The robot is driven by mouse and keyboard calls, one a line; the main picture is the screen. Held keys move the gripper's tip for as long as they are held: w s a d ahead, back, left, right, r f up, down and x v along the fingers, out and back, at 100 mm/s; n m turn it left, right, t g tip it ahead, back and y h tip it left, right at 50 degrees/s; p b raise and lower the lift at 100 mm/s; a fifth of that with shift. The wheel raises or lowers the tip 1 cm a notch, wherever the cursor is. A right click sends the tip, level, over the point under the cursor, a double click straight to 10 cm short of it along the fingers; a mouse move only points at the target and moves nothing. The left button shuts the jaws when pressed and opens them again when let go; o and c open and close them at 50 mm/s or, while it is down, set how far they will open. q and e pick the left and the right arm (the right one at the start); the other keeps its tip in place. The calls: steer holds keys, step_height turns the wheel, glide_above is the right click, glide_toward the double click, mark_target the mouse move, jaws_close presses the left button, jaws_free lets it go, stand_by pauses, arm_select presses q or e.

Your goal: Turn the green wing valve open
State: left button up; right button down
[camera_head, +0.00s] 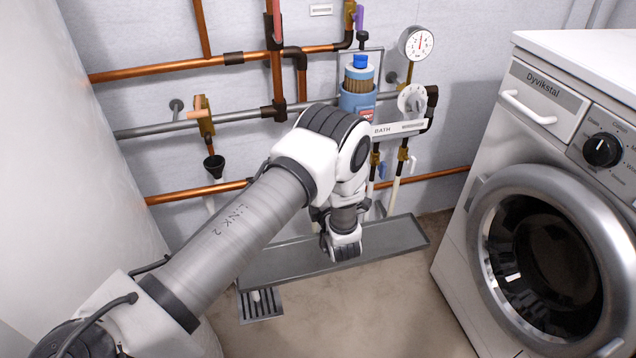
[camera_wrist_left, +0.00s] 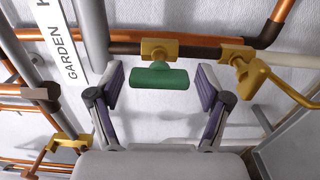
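My left gripper (camera_wrist_left: 160,90) is open, with one finger to each side of the green handle and a clear gap on both sides. It holds nothing. I cannot tell how deep the handle sits relative to the fingertips. In the head view my left arm covers this area, and neither the green valve nor the left fingertips can be made out. My right gripper is in neither view.
A GARDEN sign (camera_wrist_left: 73,55) and a grey pipe are to the left. In the head view, a blue filter (camera_head: 358,92), a gauge (camera_head: 417,43), a grey tray (camera_head: 290,262) and a washing machine (camera_head: 545,150) surround the arm.

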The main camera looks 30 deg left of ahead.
arm_select(q)
steer(key=v, duration=1.2)
